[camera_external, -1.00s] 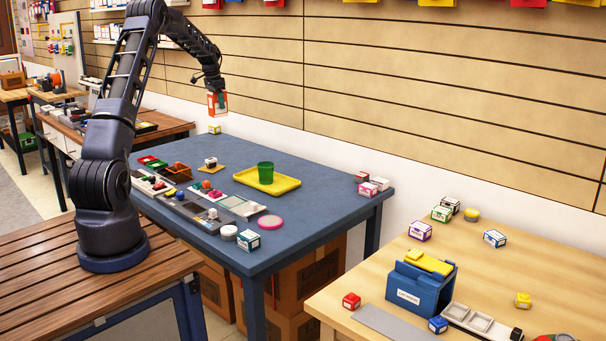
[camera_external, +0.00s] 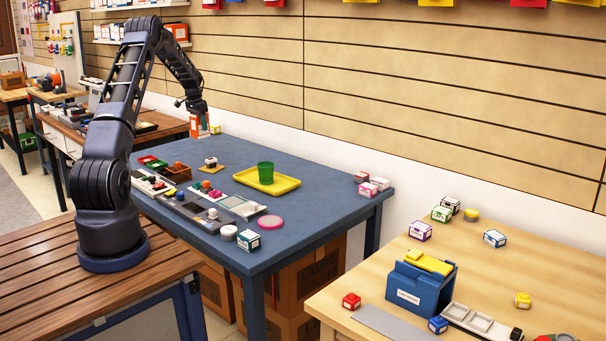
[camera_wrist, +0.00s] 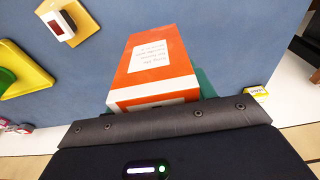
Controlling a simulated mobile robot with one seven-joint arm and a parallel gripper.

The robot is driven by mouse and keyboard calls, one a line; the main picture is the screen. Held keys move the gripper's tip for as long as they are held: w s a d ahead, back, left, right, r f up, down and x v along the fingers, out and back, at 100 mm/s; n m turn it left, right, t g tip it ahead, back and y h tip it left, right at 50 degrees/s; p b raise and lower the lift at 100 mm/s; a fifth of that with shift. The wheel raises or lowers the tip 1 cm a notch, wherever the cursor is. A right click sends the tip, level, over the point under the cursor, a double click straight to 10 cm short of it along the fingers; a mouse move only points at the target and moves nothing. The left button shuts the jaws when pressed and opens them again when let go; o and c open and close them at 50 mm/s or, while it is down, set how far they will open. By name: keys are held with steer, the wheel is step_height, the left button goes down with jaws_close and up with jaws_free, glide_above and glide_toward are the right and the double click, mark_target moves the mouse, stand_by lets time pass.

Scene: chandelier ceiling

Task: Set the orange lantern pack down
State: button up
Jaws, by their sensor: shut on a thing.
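The orange lantern pack (camera_external: 199,127) is an orange and white box. It hangs upright under my gripper (camera_external: 198,112), which is shut on it, over the far left corner of the blue table (camera_external: 315,190). In the wrist view the pack (camera_wrist: 150,66) shows its orange face with a white printed label, and teal pieces show beside it. The blue tabletop (camera_wrist: 215,40) lies beyond it. I cannot tell whether the pack's bottom touches the table.
A small yellow and white box (camera_external: 215,129) stands close right of the pack. A small box (camera_external: 210,161) on a tan mat (camera_external: 216,169), a yellow tray (camera_external: 285,186) with a green cup (camera_external: 265,172), and dark bins (camera_external: 176,172) stand nearer. Tabletop between is clear.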

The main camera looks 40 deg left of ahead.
steer(key=shift+f, duration=4.7)
steer(key=shift+f, duration=0.15)
steer(key=o, duration=1.3)
steer(key=shift+c, duration=0.2)
steer(key=r, duration=0.4)
steer(key=s+r, duration=0.1)
steer(key=r, duration=0.7)
steer(key=shift+s, duration=0.4)
